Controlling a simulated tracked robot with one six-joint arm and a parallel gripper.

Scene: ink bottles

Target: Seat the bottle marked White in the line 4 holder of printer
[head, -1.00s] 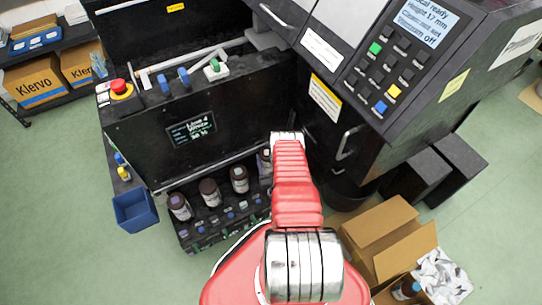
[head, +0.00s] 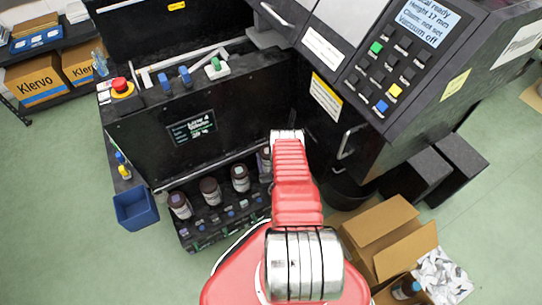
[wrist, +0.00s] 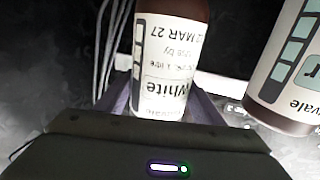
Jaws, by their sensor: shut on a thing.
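The bottle marked White (wrist: 172,62) is brown with a white label and shows upside down in the wrist view, between the fingers of my gripper (wrist: 165,108). My gripper is shut on it. Its lower end and whatever is beneath it are hidden. In the head view the gripper is hidden behind my red arm. The printer's holder row (head: 186,238) shows at its front with brown bottles standing along it. A bottle (head: 264,160) shows partly beside my arm; I cannot tell whether it is the held one. The printer's small screen (head: 192,127) reads Line 4, White.
Another labelled bottle (wrist: 290,75) stands close on the right in the wrist view. A blue bin (head: 135,208) is left of the holder row. An open cardboard box (head: 385,245) with a bottle (head: 405,288) and crumpled wrapping lies at lower right. Cables (wrist: 120,45) run behind the held bottle.

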